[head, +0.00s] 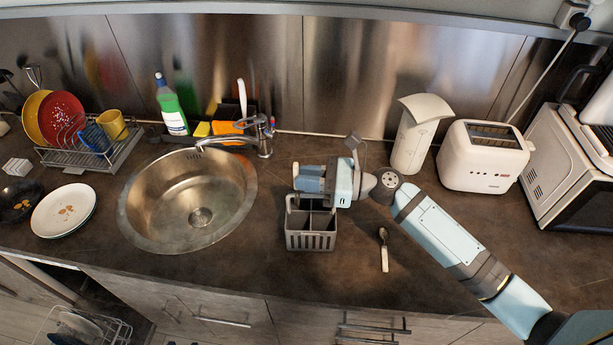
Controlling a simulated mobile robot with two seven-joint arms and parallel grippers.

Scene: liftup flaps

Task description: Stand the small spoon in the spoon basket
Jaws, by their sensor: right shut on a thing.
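The spoon basket (310,241), a grey slotted holder with compartments, stands on the dark counter right of the sink. My right gripper (297,184) comes in from the right and points left, just above the basket's back part. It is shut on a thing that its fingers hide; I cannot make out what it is. A spoon (384,258) with a pale handle and darker bowl lies on the counter to the right of the basket, apart from it. I cannot tell whether it is the small spoon. My left gripper is not in view.
A round sink (150,206) with a faucet (264,135) is left of the basket. A white paper-towel-like holder (408,145), toaster (484,160) and microwave (560,165) stand at the right. A dish rack (80,155) and white plate (63,211) are far left.

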